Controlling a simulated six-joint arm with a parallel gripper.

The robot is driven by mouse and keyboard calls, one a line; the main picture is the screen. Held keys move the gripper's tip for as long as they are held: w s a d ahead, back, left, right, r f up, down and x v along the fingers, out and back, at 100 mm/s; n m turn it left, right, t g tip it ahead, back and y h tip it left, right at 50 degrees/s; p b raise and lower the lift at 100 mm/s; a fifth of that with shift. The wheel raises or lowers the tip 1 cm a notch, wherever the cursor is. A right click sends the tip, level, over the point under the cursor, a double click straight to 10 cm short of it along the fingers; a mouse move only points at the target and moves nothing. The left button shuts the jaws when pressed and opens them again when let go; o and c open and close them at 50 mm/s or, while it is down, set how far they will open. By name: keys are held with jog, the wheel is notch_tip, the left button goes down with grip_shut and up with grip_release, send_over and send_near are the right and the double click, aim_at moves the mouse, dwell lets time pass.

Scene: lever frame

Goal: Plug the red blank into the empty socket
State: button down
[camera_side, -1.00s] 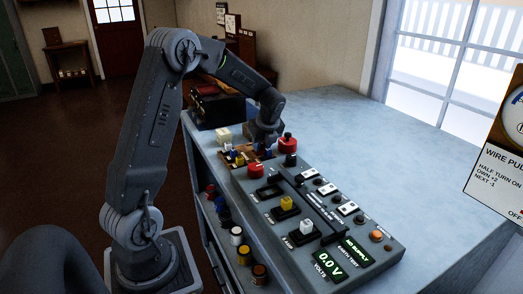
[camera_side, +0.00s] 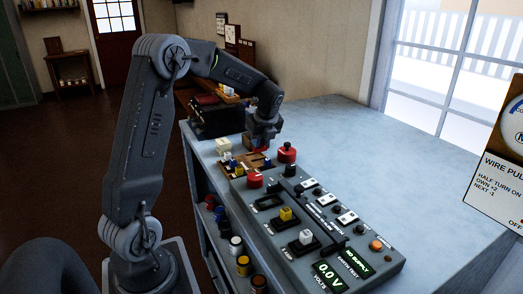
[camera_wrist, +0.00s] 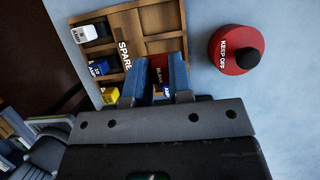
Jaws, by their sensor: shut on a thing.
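The red blank (camera_wrist: 160,68) is between my gripper's two blue fingers (camera_wrist: 166,76) in the wrist view, with part of its lettering showing. My gripper (camera_side: 262,148) is shut on it, over the wooden spares tray (camera_side: 236,170) in the side view. How far the blank is clear of its compartment cannot be told. On the grey panel, a dark socket (camera_side: 268,202) looks empty. The sockets nearer the camera hold a yellow plug (camera_side: 286,214) and a white plug (camera_side: 306,237).
A red "KEEP OFF" knob (camera_wrist: 236,50) stands close beside the tray. White, blue and yellow plugs sit in the tray. A black handle (camera_side: 336,243) lies on the panel. The bench to the right is clear.

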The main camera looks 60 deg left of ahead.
jog(key=s+a+r, duration=0.5)
jog(key=s+r, duration=0.1)
jog(key=s, duration=0.4)
jog(key=w+d, duration=0.1)
jog(key=d, duration=2.6)
jog(key=shift+w+d+f, duration=0.1)
jog(key=shift+f, duration=1.3)
jog(key=shift+w+d+f, duration=0.1)
jog(key=shift+f, duration=1.3)
jog(key=shift+f, duration=0.7)
jog(key=shift+c, duration=2.3)
grip_release()
